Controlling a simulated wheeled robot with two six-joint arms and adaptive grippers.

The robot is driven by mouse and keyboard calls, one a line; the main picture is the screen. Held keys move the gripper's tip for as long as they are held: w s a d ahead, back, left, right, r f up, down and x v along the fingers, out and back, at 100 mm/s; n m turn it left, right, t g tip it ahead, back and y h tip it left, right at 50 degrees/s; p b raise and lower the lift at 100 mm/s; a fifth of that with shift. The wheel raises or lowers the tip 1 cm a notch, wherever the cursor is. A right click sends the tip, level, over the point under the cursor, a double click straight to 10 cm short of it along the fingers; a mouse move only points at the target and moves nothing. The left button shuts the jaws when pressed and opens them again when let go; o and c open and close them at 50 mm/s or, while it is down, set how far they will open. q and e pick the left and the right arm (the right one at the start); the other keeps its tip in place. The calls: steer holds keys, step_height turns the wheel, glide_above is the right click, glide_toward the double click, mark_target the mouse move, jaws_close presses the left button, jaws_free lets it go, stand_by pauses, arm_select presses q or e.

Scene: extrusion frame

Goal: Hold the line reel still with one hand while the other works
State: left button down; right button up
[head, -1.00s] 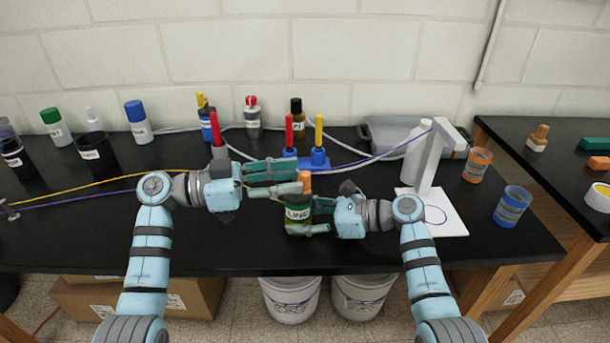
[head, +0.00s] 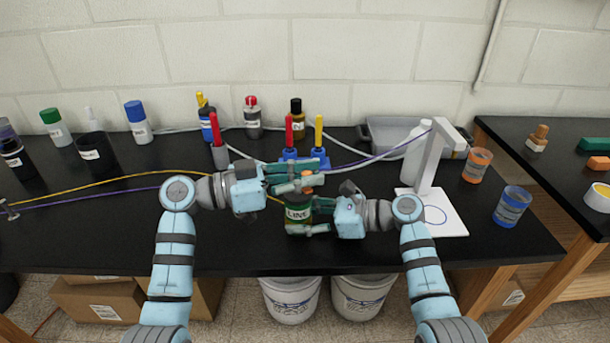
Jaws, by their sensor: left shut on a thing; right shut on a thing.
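The line reel, a dark green cylinder with a white label reading LINE (head: 298,213), stands upright near the table's front edge in the head view. An orange knob or cap (head: 307,176) shows on its top. My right gripper (head: 306,214) is shut on the reel's body from the right, one finger behind it and one in front. My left gripper (head: 306,177), just above, comes from the left and is shut on the orange top, with its fingers covering most of it.
A blue rack (head: 304,157) with a red and a yellow marker stands just behind. A white stand (head: 433,185) is to the right. Bottles line the back wall. Yellow (head: 100,184) and purple cords cross the left side. The front left of the black table is clear.

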arm_select(q)
steer(key=shift+w+d+n+t+y, duration=0.15)
steer(key=shift+n+t+y, duration=0.1)
steer(key=shift+n+t, duration=0.45)
steer(key=shift+d+n+t+y, duration=0.15)
steer(key=shift+n+t+y, duration=0.2)
steer(key=shift+t, duration=0.55)
steer(key=c, duration=1.5)
jaws_free()
steer(key=v, duration=1.2)
